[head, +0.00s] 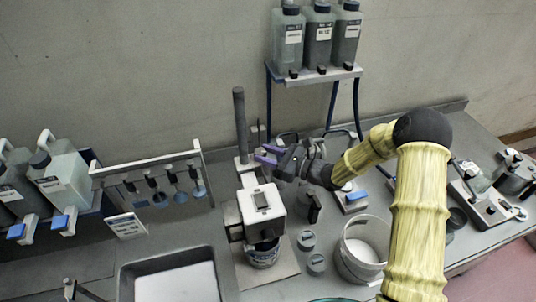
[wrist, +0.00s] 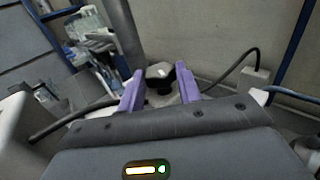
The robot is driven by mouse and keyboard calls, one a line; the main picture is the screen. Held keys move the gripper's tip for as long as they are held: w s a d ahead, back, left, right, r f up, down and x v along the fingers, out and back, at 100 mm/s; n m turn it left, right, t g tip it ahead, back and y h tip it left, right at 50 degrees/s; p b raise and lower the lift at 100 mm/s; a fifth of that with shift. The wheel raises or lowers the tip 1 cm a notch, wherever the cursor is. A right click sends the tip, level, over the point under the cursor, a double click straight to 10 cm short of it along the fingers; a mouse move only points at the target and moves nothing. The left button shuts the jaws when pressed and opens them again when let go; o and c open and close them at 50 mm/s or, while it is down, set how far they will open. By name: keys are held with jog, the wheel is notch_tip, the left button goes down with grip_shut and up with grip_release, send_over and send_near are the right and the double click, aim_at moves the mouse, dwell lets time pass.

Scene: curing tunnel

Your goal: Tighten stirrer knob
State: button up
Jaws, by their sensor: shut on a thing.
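The stirrer (head: 262,208) is a white boxy head beside a dark upright post (head: 240,122), over a container (head: 263,254) on a grey base plate. The post also shows in the wrist view (wrist: 123,35). My gripper (head: 266,154) reaches in from the right behind the stirrer head, near the post. In the wrist view, the purple fingers of my gripper (wrist: 160,88) are shut on the dark stirrer knob (wrist: 160,72), one on each side. The knob has a pale top. In the head view the knob is hidden by the fingers and is too small to tell.
A white bucket (head: 364,250) and small jars (head: 306,240) stand right of the stirrer. A rack with hanging paddles (head: 150,180) and a sink (head: 172,260) are at left. Bottles (head: 318,38) stand on a raised shelf (head: 335,74) behind. A dark cable (wrist: 225,68) runs near the gripper.

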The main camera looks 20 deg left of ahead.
jog(key=shift+m+t+b, duration=0.35)
jog(key=shift+m+t, duration=0.05)
jog(key=shift+t, duration=0.2)
jog(key=shift+r+m+t+h, duration=0.1)
jog(key=shift+m+t+h, duration=0.2)
jog(key=shift+t, duration=0.3)
jog(key=o, duration=1)
jog(key=b+v, duration=0.5)
jog(key=v, duration=1.2)
jog(key=shift+d+b, duration=0.2)
jog(key=shift+b, duration=0.2)
